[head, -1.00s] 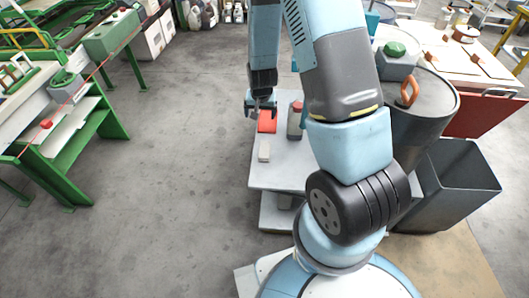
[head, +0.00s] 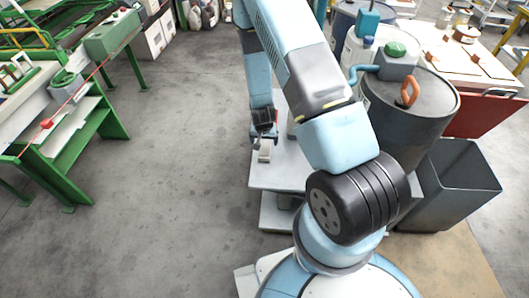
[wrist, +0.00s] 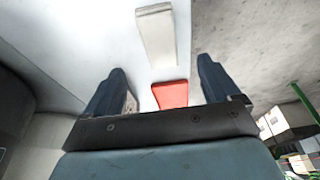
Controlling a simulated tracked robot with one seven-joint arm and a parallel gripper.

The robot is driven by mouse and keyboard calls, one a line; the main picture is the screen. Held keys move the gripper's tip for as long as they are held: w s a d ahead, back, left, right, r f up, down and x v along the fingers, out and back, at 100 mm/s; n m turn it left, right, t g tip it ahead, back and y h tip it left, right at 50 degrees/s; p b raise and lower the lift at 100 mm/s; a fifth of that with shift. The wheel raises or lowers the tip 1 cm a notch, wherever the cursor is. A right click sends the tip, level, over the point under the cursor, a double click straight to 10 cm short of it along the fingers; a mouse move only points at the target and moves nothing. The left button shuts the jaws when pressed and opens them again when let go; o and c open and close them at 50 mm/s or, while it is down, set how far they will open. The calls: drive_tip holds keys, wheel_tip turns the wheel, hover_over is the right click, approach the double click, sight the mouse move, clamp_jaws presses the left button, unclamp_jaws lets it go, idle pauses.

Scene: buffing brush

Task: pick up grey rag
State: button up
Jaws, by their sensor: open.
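A pale grey, oblong piece (head: 265,152), the only thing like a grey rag in view, lies on the white bench top (head: 262,176). It also shows in the wrist view (wrist: 155,34), at the top, just beyond the fingertips. My gripper (head: 265,142) is over the bench, close to the far end of the pale piece. In the wrist view my gripper (wrist: 163,70) has its two dark fingers wide apart. A red item (wrist: 170,95) shows between the fingers, below the pale piece. Nothing is held. The height above the bench is hard to tell.
My arm hides much of the bench's right side. A dark drum (head: 408,115) and an open grey bin (head: 455,185) stand to the right. A green-framed workbench (head: 90,140) is at the left. The floor (head: 180,150) between is clear.

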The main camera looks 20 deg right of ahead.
sight(265, 149)
drive_tip(key=shift+x, duration=4.5)
drive_tip(key=c, duration=1.3)
drive_tip(key=shift+r, duration=0.45)
wheel_tip(265, 149, up, 2)
drive_tip(key=shift+r, duration=0.1)
drive_tip(key=shift+c, duration=0.8)
drive_tip(key=s+r, duration=1)
drive_tip(key=s, duration=0.4)
drive_tip(key=shift+d, duration=0.45)
